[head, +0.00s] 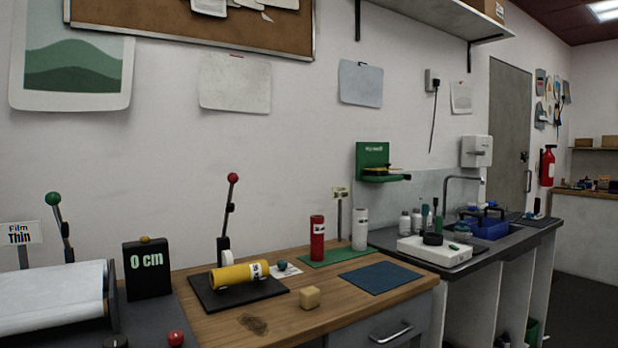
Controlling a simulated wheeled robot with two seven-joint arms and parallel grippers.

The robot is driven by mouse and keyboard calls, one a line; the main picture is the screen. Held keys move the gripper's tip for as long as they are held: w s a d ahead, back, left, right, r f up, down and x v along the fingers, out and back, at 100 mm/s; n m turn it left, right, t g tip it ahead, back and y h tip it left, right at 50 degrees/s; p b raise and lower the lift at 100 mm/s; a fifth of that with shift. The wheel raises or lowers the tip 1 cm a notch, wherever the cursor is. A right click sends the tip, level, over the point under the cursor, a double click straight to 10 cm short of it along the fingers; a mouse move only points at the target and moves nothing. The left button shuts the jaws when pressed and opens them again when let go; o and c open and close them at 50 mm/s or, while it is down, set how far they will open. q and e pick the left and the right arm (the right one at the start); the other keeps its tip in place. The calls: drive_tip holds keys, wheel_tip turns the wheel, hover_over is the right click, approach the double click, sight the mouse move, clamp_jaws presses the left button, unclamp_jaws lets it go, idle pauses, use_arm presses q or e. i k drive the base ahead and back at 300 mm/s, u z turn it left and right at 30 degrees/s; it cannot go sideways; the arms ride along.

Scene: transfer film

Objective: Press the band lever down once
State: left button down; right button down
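No label in view reads "band", so I cannot tell for sure which lever is the band lever. A lever with a red knob (229,205) stands upright, leaning slightly right, at the back of a black plate (205,297). A yellow cylinder (238,275) with a printed label lies on that plate. A second lever, with a green knob (58,215), stands upright at the left beside a "Film Thin" sign (20,235). Neither of my grippers is in view.
A white film roll (50,298) and a black "0 cm" display (148,268) stand at the left. A sink counter (545,222) lies right.

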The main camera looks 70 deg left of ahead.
sight(233, 178)
drive_tip(key=i, duration=1.05)
drive_tip(key=u, duration=3.6)
